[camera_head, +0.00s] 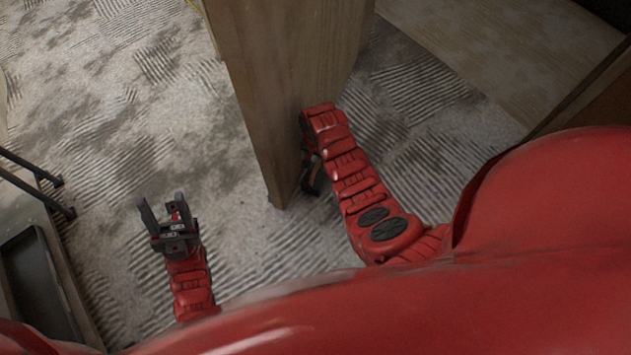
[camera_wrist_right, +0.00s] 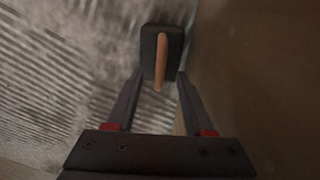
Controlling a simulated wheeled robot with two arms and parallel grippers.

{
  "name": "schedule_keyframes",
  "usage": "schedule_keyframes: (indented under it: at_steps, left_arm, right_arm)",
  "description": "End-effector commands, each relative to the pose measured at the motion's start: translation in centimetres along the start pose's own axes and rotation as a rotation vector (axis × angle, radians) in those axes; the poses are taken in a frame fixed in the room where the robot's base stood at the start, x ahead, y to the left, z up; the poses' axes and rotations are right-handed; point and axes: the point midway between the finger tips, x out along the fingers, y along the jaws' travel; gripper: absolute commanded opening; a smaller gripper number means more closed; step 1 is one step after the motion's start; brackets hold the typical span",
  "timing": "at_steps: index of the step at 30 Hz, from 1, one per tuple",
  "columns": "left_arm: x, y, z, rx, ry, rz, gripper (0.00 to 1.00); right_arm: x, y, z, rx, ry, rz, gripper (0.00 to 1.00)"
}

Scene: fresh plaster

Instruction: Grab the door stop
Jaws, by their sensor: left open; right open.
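The door stop (camera_wrist_right: 150,66) shows in the right wrist view as a dark rounded block with an orange-brown handle (camera_wrist_right: 161,62) along its middle. My right gripper (camera_wrist_right: 159,84) is open and points at it. The fingertips lie at either side of the block's near end in the picture; I cannot tell whether they touch it. In the head view my right arm reaches down beside the wooden panel (camera_head: 285,75), and its gripper is mostly hidden there. My left gripper (camera_head: 161,212) is open and empty above the carpet at the lower left.
The wooden panel, like a door edge, stands close beside my right gripper; its face fills the right of the wrist view (camera_wrist_right: 260,70). A dark tray (camera_head: 38,285) and black bars (camera_head: 35,185) are at the far left. Patterned grey carpet (camera_head: 110,110) is clear left of the panel.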

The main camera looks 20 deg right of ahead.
Motion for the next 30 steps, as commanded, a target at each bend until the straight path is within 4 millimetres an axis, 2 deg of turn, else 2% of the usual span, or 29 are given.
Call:
schedule_keyframes:
  at_steps: [1, 3, 10, 11, 19, 30]
  left_arm:
    - [-0.96, 0.44, 0.18, -0.004, 0.000, 0.012, 0.50]
    - [-1.13, 0.69, 0.30, -0.008, -0.002, 0.024, 0.50]
    - [-0.86, 0.71, 0.31, -0.010, -0.002, 0.028, 0.50]
    - [-0.86, 0.70, 0.31, -0.010, -0.003, 0.028, 0.50]
    - [-0.88, 0.69, 0.31, -0.010, -0.003, 0.027, 0.50]
    - [-0.89, 0.69, 0.31, -0.010, -0.002, 0.027, 0.50]
  right_arm:
    - [1.50, 0.02, 0.04, 0.000, -0.001, 0.002, 0.52]
    - [2.12, -0.02, -0.01, 0.000, 0.000, 0.001, 0.52]
    - [2.03, -0.05, -0.08, 0.001, 0.002, -0.002, 0.52]
    - [2.04, -0.04, -0.07, 0.001, 0.002, -0.002, 0.49]
    - [2.05, -0.03, -0.05, 0.001, 0.001, -0.001, 0.00]
    - [2.07, -0.02, -0.04, 0.001, 0.001, -0.001, 0.00]
